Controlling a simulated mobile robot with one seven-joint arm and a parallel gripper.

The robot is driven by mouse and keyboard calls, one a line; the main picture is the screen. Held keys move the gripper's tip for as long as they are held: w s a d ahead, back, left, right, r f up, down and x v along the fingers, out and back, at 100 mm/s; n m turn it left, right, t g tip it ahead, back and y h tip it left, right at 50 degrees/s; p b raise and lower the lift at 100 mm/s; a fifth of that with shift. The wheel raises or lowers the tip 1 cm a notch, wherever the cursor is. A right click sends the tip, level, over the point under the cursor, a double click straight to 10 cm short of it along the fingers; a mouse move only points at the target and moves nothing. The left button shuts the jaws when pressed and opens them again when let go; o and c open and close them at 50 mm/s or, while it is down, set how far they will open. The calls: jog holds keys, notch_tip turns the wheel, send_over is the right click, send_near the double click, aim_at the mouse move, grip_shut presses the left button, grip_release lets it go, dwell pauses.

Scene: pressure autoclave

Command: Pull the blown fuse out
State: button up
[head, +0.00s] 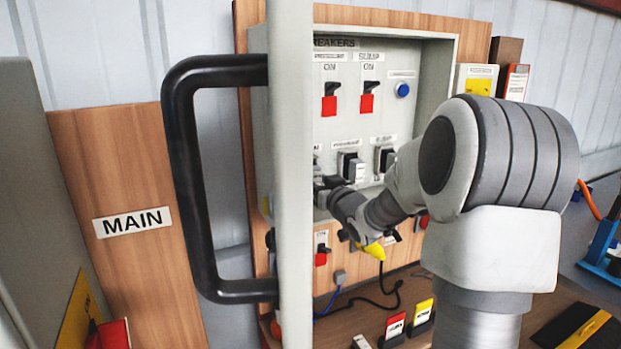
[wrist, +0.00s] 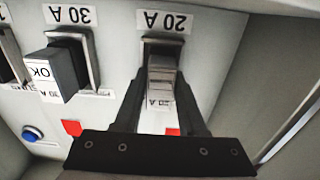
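The fuse in the 20 A holder (wrist: 161,85) is a small grey block with a white label on its end, in the wrist view, which shows the panel upside down. It still sits in its black holder. My gripper (wrist: 161,90) has one dark finger on each side of it, seemingly pressed against its sides. In the head view my gripper (head: 332,184) is at the lower left of the breaker panel, partly behind the open door's edge, and the held fuse is hidden there. A neighbouring fuse marked OK (wrist: 55,72) sits in the 30 A holder.
The cabinet door (head: 290,180) with its large black handle (head: 180,170) stands open left of my arm. The cabinet wall (wrist: 250,60) is close beside the gripper. Red switches (head: 329,105) and a blue button (head: 402,89) are above the fuses. Cables (head: 375,300) hang below.

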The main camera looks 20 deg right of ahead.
grip_shut()
jog(key=shift+s, duration=0.2)
dwell(0.4)
jog(key=shift+s+d, duration=0.1)
jog(key=shift+s, duration=2.8)
